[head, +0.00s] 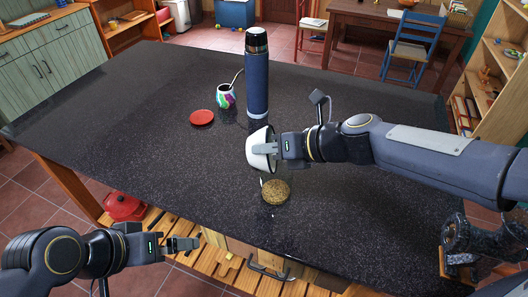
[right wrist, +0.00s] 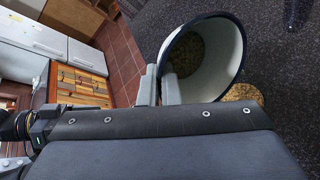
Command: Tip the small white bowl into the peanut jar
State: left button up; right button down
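The small white bowl (head: 258,150) has a dark rim and is held above the black table, tilted. My right gripper (head: 283,147) is shut on its wall. In the right wrist view the bowl (right wrist: 228,65) shows its open mouth, with brown grainy contents (right wrist: 186,54) inside and a finger against the rim. A round brown, grainy-topped thing (head: 275,191), perhaps the peanut jar seen from above, stands on the table just below the bowl. Part of it shows in the right wrist view (right wrist: 242,92). My left gripper (head: 182,244) is empty off the table's front-left edge; its finger gap is unclear.
A tall blue bottle (head: 257,85) stands close behind the bowl. A colourful mug (head: 225,96) and a red lid (head: 202,117) are further left. A red pot (head: 124,206) sits on a lower wooden shelf (head: 215,262). The left part of the black table (head: 110,130) is clear.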

jog(key=shift+s+d+r+m+t+y+b, duration=0.2)
jog(key=shift+d+y+b, duration=0.8)
jog(key=shift+b, duration=1.55)
jog(key=shift+w+d+f+m+t+y+b, duration=0.25)
jog(key=shift+d+y+b, duration=0.65)
jog(key=shift+b, duration=1.6)
jog(key=shift+s+d+r+m+t+y+b, duration=0.25)
jog(key=shift+d+y+b, duration=0.75)
jog(key=shift+b, duration=1.55)
jog(key=shift+w+a+y, duration=0.1)
jog(key=shift+a+y, duration=0.1)
jog(key=shift+y, duration=0.1)
jog(key=shift+r, duration=0.1)
